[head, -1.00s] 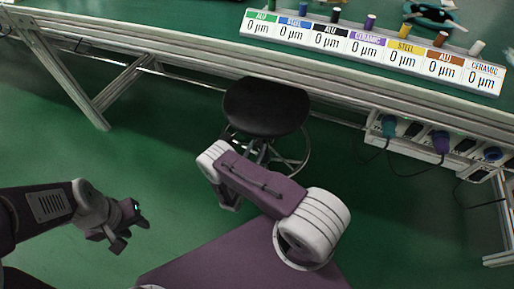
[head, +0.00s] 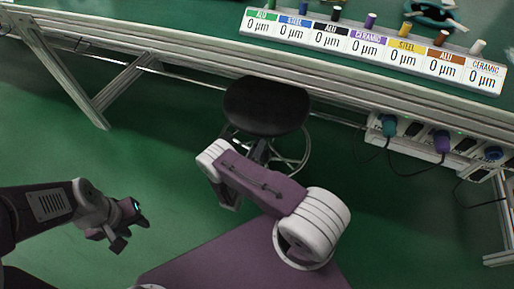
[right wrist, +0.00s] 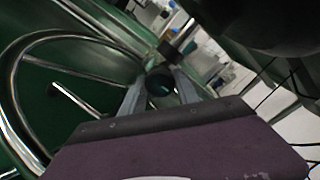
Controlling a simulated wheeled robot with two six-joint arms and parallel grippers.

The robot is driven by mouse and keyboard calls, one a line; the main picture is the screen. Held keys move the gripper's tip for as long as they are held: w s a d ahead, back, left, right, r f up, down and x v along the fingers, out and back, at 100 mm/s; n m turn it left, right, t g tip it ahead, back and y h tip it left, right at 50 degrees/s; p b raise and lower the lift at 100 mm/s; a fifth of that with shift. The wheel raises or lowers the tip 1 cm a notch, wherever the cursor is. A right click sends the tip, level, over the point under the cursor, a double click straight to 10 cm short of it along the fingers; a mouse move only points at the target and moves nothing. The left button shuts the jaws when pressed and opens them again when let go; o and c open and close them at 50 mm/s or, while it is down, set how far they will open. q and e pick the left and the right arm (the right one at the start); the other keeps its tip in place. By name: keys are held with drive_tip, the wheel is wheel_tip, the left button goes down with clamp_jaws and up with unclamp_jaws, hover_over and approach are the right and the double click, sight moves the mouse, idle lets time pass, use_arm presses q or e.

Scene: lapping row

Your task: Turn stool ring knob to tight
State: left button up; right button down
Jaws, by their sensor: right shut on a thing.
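The black stool (head: 266,106) stands under the front edge of the bench. Its chrome ring (head: 303,160) shows below the seat and is partly hidden by my right arm. In the right wrist view the ring (right wrist: 19,120) curves along the left side. A dark round knob (right wrist: 160,83) sits between the two fingers of my right gripper (right wrist: 161,88), which is shut on it. No tight mark on the knob is readable. In the head view the right gripper and knob are hidden behind my arm. My left gripper (head: 134,230) looks open and empty over the floor, away from the stool.
The bench (head: 180,52) runs across above the stool, with a row of labelled gauges (head: 372,48) on it. A socket strip (head: 420,140) with plugs and hanging cables is at the right. A bench leg (head: 62,72) stands left. The green floor at left is clear.

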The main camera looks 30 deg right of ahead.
drive_tip(key=shift+n+b, duration=0.9)
drive_tip(key=shift+n, duration=8.1)
drive_tip(key=c, duration=0.9)
unclamp_jaws()
